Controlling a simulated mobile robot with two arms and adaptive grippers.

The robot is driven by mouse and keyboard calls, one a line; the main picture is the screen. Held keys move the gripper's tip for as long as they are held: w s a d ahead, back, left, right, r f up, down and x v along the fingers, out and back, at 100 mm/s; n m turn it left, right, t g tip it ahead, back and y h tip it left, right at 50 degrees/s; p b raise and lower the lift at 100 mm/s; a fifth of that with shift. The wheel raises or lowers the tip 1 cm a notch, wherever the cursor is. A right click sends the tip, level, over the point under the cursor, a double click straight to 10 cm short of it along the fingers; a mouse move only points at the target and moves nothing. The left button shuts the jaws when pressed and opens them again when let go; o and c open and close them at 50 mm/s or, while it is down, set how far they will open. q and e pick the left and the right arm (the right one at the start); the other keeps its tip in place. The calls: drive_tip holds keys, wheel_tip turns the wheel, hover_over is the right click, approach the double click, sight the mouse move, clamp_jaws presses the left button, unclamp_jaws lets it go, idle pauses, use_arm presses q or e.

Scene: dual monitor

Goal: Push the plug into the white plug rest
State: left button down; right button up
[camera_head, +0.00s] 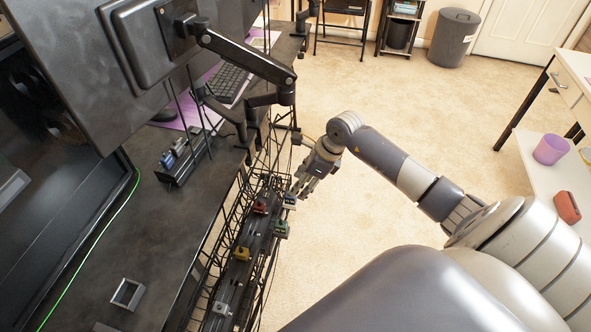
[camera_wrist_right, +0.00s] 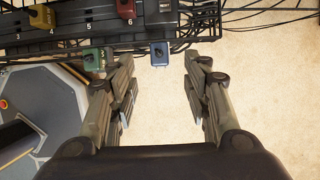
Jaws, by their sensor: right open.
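A dark power strip with a row of plug blocks runs along the desk edge in the head view. My left gripper is out of view.
A wire cable basket (camera_head: 258,160) and loose black cables lie around the strip. A monitor arm (camera_head: 245,55) stands above the desk (camera_head: 75,262). A square metal frame (camera_head: 127,294) lies on the desk. Carpeted floor (camera_head: 400,130) is open to the right.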

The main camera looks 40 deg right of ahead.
drive_tip(key=shift+v, duration=2.35)
